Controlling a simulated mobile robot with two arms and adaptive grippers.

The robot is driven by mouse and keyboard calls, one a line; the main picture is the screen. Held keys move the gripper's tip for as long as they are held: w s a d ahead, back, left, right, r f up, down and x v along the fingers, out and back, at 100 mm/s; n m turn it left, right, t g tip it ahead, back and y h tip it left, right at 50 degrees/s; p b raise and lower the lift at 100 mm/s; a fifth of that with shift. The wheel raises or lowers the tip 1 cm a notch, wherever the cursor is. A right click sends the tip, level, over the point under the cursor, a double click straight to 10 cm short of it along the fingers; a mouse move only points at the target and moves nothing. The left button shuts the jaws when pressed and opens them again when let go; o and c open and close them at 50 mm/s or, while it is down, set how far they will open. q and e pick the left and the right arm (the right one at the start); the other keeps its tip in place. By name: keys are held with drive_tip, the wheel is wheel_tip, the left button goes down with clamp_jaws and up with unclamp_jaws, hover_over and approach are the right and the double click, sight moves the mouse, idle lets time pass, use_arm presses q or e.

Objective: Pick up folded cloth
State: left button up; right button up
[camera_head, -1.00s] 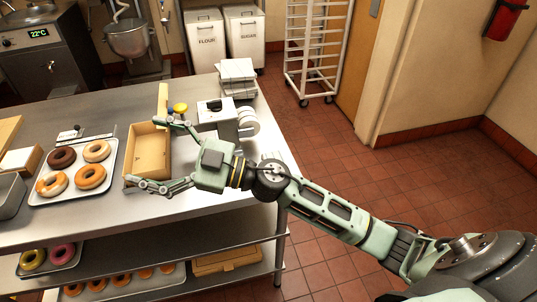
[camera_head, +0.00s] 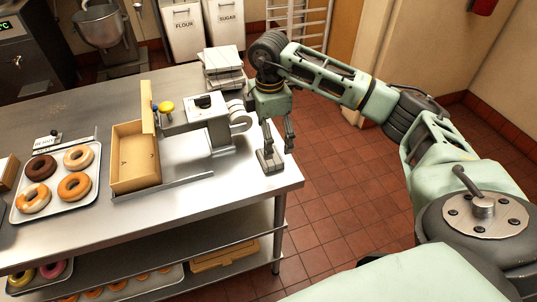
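No single folded cloth can be clearly made out. A stack of flat white-grey pieces (camera_head: 222,58) lies at the back right of the steel table (camera_head: 225,190); I cannot tell whether it is cloth or cardboard. My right gripper (camera_head: 280,152) points down over the table's right edge, in front of and to the right of that stack. Its two fingers are apart. A small grey block (camera_head: 270,162) shows at the left fingertip; I cannot tell whether it is part of the finger. My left gripper is out of view.
A wooden box (camera_head: 135,160), a machine with a yellow knob (camera_head: 166,107) and a white roll holder (camera_head: 215,118) stand mid-table. A tray of donuts (camera_head: 60,195) lies at left. Flour and sugar bins (camera_head: 183,28) stand behind. The table's front right is clear.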

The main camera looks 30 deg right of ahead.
sight(277, 162)
drive_tip(key=f+p, duration=0.1)
drive_tip(key=f, duration=0.1)
drive_tip(key=f+p, duration=0.1)
drive_tip(key=f, duration=0.1)
drive_tip(key=shift+s+a+f, duration=0.1)
drive_tip(key=shift+s+f, duration=0.1)
drive_tip(key=shift+f, duration=0.8)
drive_tip(key=shift+c, duration=0.5)
drive_tip(key=c, duration=0.9)
